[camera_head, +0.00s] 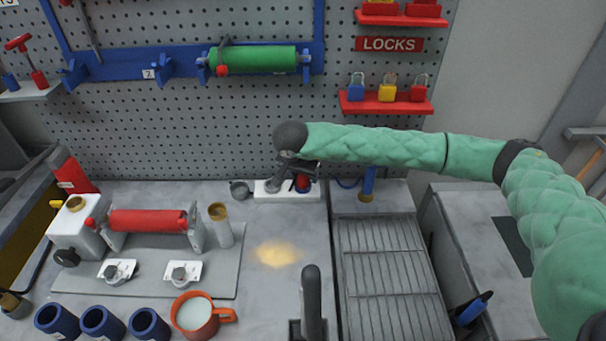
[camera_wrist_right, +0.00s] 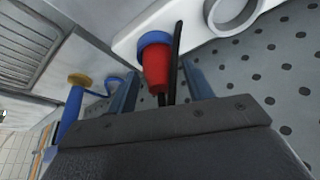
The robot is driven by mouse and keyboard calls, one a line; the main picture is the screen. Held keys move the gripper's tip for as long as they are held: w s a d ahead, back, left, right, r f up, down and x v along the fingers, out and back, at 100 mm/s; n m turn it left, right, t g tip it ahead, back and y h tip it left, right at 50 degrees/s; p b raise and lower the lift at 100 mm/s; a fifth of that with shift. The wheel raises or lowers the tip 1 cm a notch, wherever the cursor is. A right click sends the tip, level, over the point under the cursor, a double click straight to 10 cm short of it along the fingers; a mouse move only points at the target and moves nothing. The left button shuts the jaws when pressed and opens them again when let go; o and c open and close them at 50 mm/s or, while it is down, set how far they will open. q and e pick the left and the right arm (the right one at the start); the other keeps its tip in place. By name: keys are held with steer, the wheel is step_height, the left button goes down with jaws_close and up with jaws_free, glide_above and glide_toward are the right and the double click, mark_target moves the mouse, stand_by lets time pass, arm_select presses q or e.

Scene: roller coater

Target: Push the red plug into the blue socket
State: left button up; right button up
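The red plug (camera_wrist_right: 157,68) is in the right wrist view, its wide end against the blue ring of the socket (camera_wrist_right: 155,38). I cannot tell how deep it sits. The plug also shows small in the head view (camera_head: 302,183), partly covered by my gripper. My right gripper (camera_wrist_right: 160,80) is around the plug; its two blue-grey fingers stand on either side with visible gaps, so it looks open. In the head view the right gripper (camera_head: 300,170) is at the white strip by the back board. A thin dark bar runs beside the plug. My left gripper is not recognisable.
The white strip (camera_head: 262,190) holds the socket and lies at the pegboard's foot. A blue post (camera_head: 367,185) stands to its right, beside a grated tray (camera_head: 385,270). A roller machine (camera_head: 150,222), an orange mug (camera_head: 198,316) and several blue cups are left. A dark upright handle (camera_head: 312,300) rises in front.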

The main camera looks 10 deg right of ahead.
arm_select(q)
steer(key=shift+s+f, duration=0.2)
steer(key=shift+s, duration=0.3)
steer(key=shift+w, duration=0.1)
arm_select(e)
steer(key=shift+r, duration=0.15)
steer(key=shift+r, duration=0.25)
steer(key=shift+s+a+r, duration=0.1)
steer(key=shift+r, duration=0.1)
steer(key=shift+s+a+r+b, duration=0.15)
steer(key=shift+r+b, duration=0.25)
steer(key=shift+r, duration=0.1)
arm_select(q)
steer(key=w+d+r+b, duration=0.1)
steer(key=w+r+b, duration=0.1)
steer(key=r, duration=0.4)
steer(key=w+d+r+b, duration=0.1)
steer(key=d+r+b, duration=0.1)
steer(key=r, duration=0.5)
steer(key=shift+w+d+g, duration=0.2)
steer(key=shift+w+g, duration=0.1)
steer(key=shift+w, duration=0.1)
arm_select(e)
steer(key=v, duration=1)
